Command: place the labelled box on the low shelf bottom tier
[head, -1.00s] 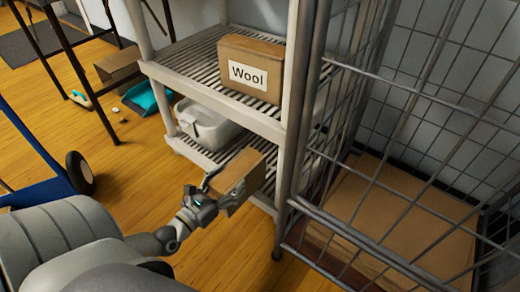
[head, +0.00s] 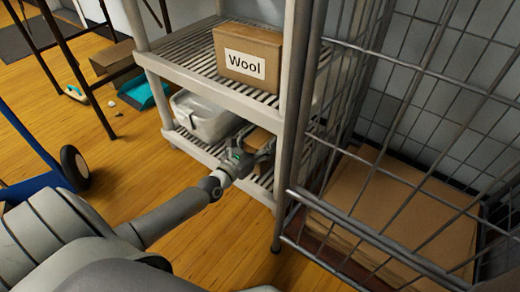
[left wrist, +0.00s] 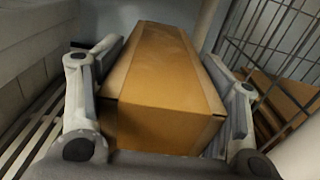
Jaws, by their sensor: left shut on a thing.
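My left gripper (head: 252,157) is shut on a brown cardboard box (head: 260,139) at the bottom tier of the grey slatted shelf (head: 196,145). In the left wrist view the box (left wrist: 165,75) lies between the two fingers (left wrist: 160,105), with a slatted surface beside it. No label shows on the visible faces of this box. In the head view the gripper and the upper tier hide part of it. I cannot tell whether it rests on the slats. A box labelled "Wool" (head: 247,55) stands on the upper tier. My right gripper is not in view.
A whitish plastic bin (head: 203,117) stands on the bottom tier left of the held box. A wire cage (head: 400,180) with flat cardboard inside stands close on the right. A blue trolley (head: 35,160) is at the left. Wooden floor lies clear in front of the shelf.

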